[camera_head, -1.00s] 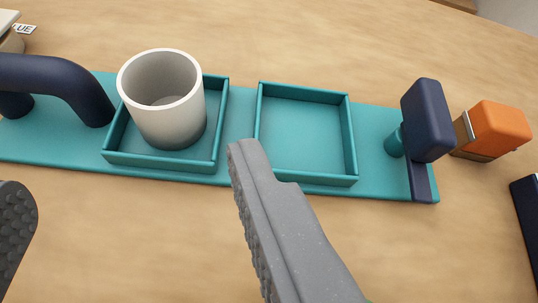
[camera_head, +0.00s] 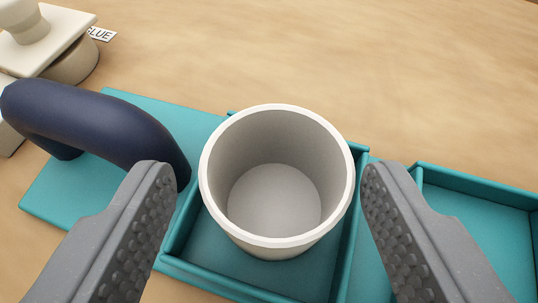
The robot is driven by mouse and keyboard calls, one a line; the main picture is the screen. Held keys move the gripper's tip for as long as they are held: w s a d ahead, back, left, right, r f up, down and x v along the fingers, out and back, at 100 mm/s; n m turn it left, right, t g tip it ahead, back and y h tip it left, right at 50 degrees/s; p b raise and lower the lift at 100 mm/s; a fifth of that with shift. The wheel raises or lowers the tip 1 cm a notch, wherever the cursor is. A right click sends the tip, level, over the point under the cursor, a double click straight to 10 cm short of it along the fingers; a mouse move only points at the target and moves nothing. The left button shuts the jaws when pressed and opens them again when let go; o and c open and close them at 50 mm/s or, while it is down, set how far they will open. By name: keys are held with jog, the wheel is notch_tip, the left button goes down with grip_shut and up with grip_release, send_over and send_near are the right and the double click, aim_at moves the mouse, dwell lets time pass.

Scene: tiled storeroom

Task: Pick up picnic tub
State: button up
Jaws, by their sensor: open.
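A white, round, open-topped tub (camera_head: 275,240), probably the picnic tub, stands upright and looks empty. It sits in the left square compartment of a teal tray (camera_head: 205,275). My gripper (camera_head: 265,175) is open, with one grey finger to the left of the tub and the other to its right. The right fingertip looks close to the tub's rim, and the left one has a wider gap. I cannot tell whether either finger touches it.
A thick dark blue handle (camera_head: 95,120) arches over the tray's left end, close to my left finger. An empty teal compartment (camera_head: 480,225) lies to the right. The table behind is clear.

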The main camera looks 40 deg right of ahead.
aim_at(269, 132)
jog(key=shift+b+x, duration=0.3)
jog(key=shift+x, duration=1.55)
jog(key=c, duration=0.7)
jog(key=shift+r, duration=0.1)
jog(key=shift+c, duration=0.2)
